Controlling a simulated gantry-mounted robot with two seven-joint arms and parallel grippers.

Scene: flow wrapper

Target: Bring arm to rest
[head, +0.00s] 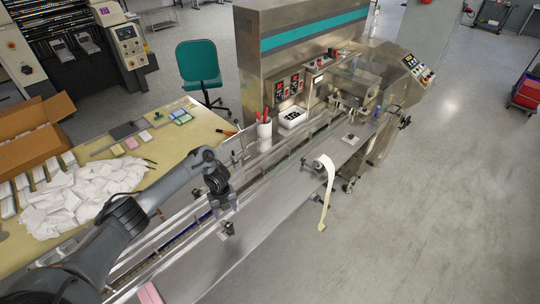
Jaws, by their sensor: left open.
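My left arm reaches in from the lower left. Its gripper (224,208) points down above the metal infeed conveyor (262,172) of the flow wrapper. The jaws are small here; they look open, with nothing seen between them. My right gripper is not in view. The flow wrapper (290,50) is a large steel machine with a teal stripe, standing at the back middle.
A white cup with red-handled tools (264,128) stands beside the conveyor. A film strip (328,185) hangs at its right edge.

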